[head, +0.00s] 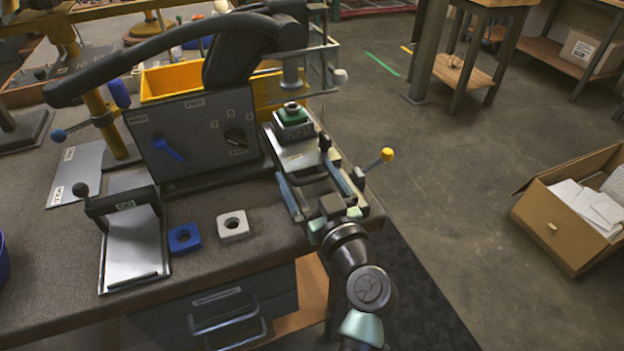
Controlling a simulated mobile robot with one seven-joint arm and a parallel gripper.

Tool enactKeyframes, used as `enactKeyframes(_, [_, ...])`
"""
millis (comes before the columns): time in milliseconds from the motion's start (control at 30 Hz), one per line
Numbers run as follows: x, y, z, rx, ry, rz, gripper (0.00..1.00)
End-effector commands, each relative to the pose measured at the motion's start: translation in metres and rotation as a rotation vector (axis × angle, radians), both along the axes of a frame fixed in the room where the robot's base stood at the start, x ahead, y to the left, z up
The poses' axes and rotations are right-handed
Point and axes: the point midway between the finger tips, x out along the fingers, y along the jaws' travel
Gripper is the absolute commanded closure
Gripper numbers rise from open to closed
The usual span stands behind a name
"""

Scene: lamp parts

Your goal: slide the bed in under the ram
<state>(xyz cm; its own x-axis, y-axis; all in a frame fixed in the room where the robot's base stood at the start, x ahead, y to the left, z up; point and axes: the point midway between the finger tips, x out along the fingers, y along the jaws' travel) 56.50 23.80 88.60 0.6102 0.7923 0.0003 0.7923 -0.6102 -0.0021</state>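The bed (305,156) is a pale metal plate on the right of the bench press. A dark block with a green piece (292,117) and a small grey top sits at its far end. The grey ram (291,72) hangs from the press head, above and behind this stack in the picture, with a gap between. I cannot tell whether the stack is directly beneath it. My gripper (333,206) is at the bed's near end, by a dark loop handle (312,178) between two blue-grey bars. Its fingers do not show clearly enough to tell whether it grips the handle.
A yellow-knobbed lever (387,155) sticks out right of the bed. The press panel (195,138) has a blue switch and a dark dial. A blue block (184,238), a grey block (233,226) and a metal gauge plate (132,250) lie left on the bench.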

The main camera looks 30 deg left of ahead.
Motion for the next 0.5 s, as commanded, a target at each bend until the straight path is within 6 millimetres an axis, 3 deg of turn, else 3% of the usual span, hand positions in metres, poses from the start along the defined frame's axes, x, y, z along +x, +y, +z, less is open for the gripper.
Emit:
enactKeyframes(267, [-0.004,-0.007,-0.002,-0.002,0.001,-0.001,0.00])
enactKeyframes(500, [-0.032,-0.043,-0.002,-0.001,0.002,-0.006,0.00])
